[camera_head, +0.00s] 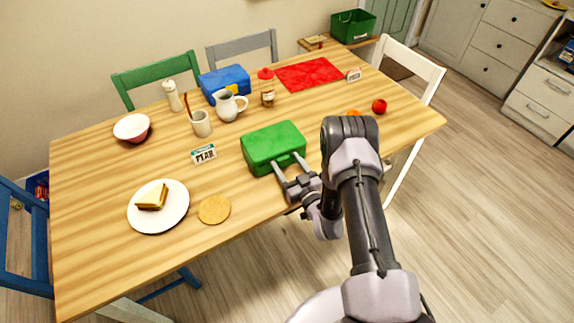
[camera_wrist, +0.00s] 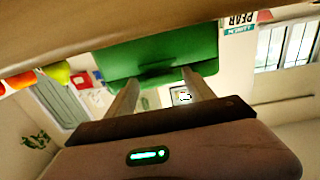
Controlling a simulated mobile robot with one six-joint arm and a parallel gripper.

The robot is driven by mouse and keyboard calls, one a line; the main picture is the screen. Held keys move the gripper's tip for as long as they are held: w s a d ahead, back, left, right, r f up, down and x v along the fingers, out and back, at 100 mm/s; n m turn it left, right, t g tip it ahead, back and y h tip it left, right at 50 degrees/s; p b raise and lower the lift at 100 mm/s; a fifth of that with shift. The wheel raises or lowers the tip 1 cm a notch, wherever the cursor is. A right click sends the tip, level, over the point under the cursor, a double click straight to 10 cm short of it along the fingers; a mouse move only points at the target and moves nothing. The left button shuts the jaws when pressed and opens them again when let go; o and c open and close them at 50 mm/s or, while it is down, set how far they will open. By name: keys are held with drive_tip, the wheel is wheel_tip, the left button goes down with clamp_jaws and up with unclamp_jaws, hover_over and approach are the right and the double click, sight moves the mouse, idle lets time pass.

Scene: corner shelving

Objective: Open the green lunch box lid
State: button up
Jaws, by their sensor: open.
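The green lunch box (camera_head: 273,146) sits on the wooden table near its front edge, with its lid down. My gripper (camera_head: 288,167) is at the box's front side, with its two fingers spread apart and empty. In the wrist view the green lunch box (camera_wrist: 160,58) appears upside down, with a latch-like tab on its front. The open fingers of my gripper (camera_wrist: 155,88) point at that front face, one near each side of the tab. I cannot tell whether the fingertips touch the box.
A PEAR sign (camera_head: 203,154), a plate with a sandwich (camera_head: 173,218) and a round tan coaster (camera_head: 214,210) lie to the left. A white pitcher (camera_head: 228,107), a bottle (camera_head: 267,88) and a blue box (camera_head: 224,82) stand behind. A red apple (camera_head: 379,106) is at the right.

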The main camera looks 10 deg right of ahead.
drive_tip(key=shift+w, duration=0.1)
clamp_jaws()
drive_tip(key=shift+r, duration=0.15)
